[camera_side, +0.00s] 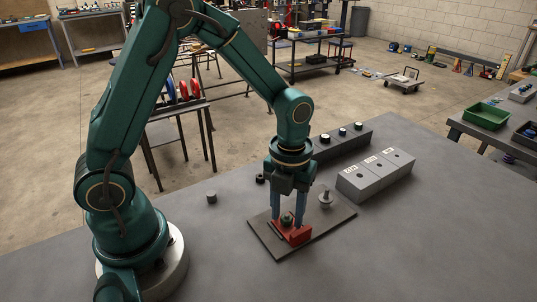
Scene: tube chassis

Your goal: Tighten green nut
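A green nut (287,219) sits on the red part (299,235), which stands on a dark flat plate (268,240) on the grey table. My gripper (289,221) points straight down over the red part. Its two blue fingers are spread, one on each side of the green nut, and seem apart from it. The fingertips reach down to about the height of the nut and the red part. Whether a fingertip touches the red part cannot be told. The nut's lower side is hidden.
A grey upright part (325,199) stands on the plate to the right of my gripper. Behind are a light grey block (376,177) with labels and a dark block (343,146) with knobs. Two small dark cylinders (212,197) (260,178) stand left. The table's right front is clear.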

